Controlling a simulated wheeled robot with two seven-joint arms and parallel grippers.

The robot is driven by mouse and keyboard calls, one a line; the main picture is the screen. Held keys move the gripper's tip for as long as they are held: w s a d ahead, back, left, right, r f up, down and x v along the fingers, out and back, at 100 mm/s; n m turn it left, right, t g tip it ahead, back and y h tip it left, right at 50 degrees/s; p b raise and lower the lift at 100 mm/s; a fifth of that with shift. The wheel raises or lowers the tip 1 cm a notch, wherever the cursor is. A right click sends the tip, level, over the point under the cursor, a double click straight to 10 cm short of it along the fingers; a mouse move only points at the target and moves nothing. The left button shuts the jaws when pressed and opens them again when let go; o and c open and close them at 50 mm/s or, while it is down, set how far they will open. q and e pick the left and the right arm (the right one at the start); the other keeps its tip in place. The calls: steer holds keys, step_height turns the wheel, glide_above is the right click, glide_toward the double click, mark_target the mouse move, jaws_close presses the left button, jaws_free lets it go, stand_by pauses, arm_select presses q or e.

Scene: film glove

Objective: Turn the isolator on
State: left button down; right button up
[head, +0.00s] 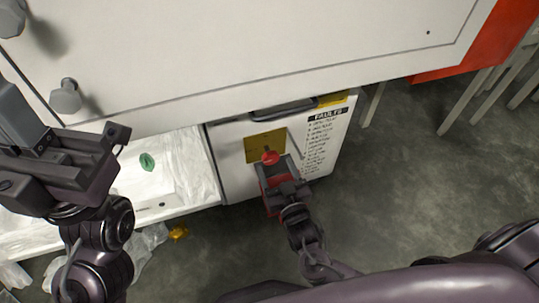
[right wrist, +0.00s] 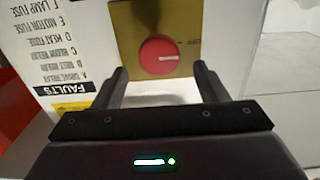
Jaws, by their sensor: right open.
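The isolator is a round red knob (right wrist: 158,57) on a brass-coloured plate (right wrist: 140,22). The plate (head: 262,147) and knob (head: 269,157) also show in the head view, on the front of a white panel. My right gripper (right wrist: 161,76) is open in front of the knob, one finger to each side, with no clear contact. It also shows in the head view (head: 272,166). My left gripper (head: 75,150) is at the left; its jaw opening is unclear.
A FAULTS list (head: 324,135) is beside the plate. A dark handle (head: 284,109) is above it. A large white cabinet surface (head: 250,50) overhangs the panel. A white tray (head: 190,175) with a green item (head: 147,161) is at left. Grey floor (head: 420,180) is clear at right.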

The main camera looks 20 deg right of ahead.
mark_target(272, 159)
steer(key=w+b, duration=0.1)
steer(key=w, duration=0.4)
steer(key=shift+a+f, duration=0.1)
steer(key=c, duration=1)
